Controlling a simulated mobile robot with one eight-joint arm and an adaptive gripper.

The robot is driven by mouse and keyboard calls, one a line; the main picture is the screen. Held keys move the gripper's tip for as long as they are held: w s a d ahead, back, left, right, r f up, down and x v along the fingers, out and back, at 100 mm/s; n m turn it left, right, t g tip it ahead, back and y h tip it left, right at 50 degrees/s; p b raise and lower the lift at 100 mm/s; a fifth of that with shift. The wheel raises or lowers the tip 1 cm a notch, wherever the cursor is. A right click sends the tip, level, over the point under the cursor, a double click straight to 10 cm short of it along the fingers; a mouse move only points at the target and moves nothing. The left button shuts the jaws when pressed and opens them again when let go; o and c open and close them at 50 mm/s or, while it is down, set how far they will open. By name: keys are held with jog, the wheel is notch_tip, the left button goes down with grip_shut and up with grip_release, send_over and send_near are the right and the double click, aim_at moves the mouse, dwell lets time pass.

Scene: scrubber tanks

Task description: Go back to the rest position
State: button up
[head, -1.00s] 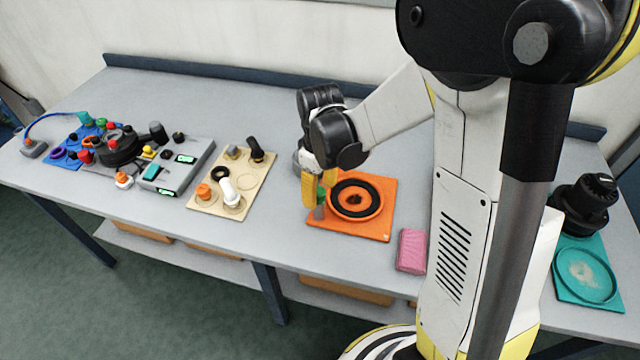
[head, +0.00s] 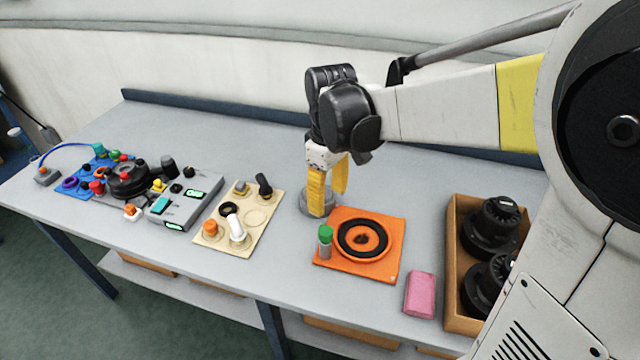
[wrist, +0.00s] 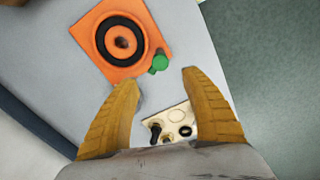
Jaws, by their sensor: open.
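My gripper (head: 330,190) has yellow fingers and hangs above the table behind the orange mat (head: 338,257). The mat also shows at the top of the wrist view (wrist: 150,33), with the green cap (wrist: 159,63) just beyond the fingertips. A grey round piece (head: 317,205) on the table is partly hidden behind the fingers.
A beige board (head: 262,232) with several small parts lies left of the mat, and a grey control box (head: 185,205) farther left. A pink sponge (head: 420,295) and a box (head: 455,270) of black parts stand at the right. The table's back is clear.

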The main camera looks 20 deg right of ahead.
jog(key=s+r+m+t+b, duration=0.1)
jog(key=s+m+t+b, duration=0.2)
jog(key=s+m+t, duration=0.4)
jog(key=s, duration=0.5)
jog(key=shift+s, duration=0.2)
